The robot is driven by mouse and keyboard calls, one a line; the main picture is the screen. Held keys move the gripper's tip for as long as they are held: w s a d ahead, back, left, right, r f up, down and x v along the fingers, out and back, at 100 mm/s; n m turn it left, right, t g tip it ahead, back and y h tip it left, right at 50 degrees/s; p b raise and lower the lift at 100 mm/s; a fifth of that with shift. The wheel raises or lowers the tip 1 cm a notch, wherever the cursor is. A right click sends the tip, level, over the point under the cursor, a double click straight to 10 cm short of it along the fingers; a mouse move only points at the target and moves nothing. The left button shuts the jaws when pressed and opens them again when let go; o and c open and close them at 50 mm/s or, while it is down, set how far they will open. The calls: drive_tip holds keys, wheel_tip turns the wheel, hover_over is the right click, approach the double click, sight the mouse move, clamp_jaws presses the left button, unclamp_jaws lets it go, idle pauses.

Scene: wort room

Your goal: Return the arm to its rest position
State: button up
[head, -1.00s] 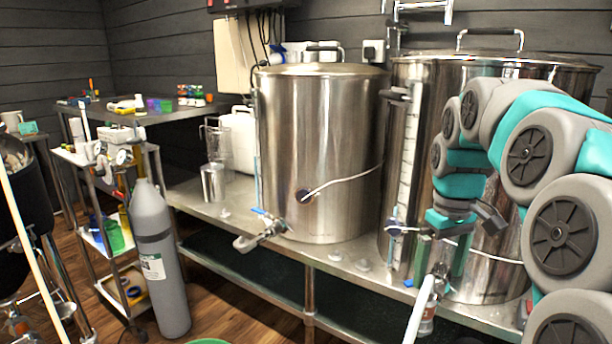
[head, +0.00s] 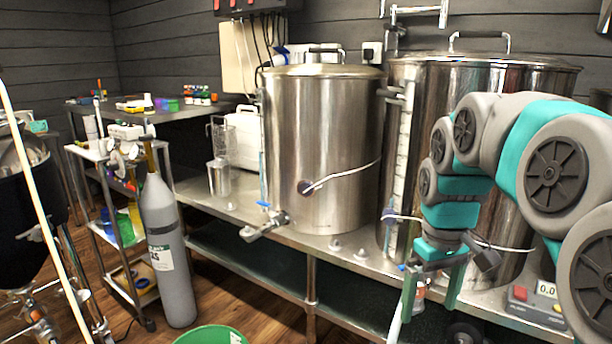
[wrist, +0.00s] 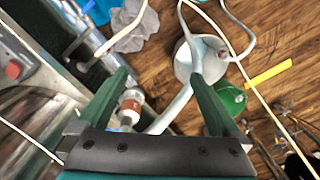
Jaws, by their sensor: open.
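My gripper (head: 431,290) hangs at the end of my arm in the head view, in front of the right steel kettle (head: 480,90). Its two green fingers point down and stand apart. The wrist view shows the same open fingers (wrist: 160,78) with the floor beyond them. A clear fitting with an orange-red band (wrist: 130,108) shows close beside the left finger there; I cannot tell whether they touch. I see nothing clamped between the fingers. The arm is bent, with its large grey joints at the right edge of the head view.
A steel bench (head: 325,248) carries the left kettle (head: 320,140) and a red-grey device with a display (head: 540,303). A grey gas cylinder (head: 168,250) and a shelf trolley (head: 95,225) stand left. A green bucket (head: 212,335) is on the floor. Hoses (wrist: 232,35) cross below the gripper.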

drive_tip(key=s+a+f+m, duration=0.1)
drive_tip(key=s+a+f, duration=0.1)
drive_tip(key=s+f, duration=0.2)
drive_tip(key=s+a+f+m+g, duration=0.1)
drive_tip(key=s+f, duration=0.3)
drive_tip(key=s, duration=0.7)
drive_tip(key=s+a+f+m, duration=0.1)
drive_tip(key=s+a+f, duration=0.2)
drive_tip(key=s, duration=0.5)
drive_tip(key=shift+s+f, duration=0.2)
drive_tip(key=shift+f, duration=0.5)
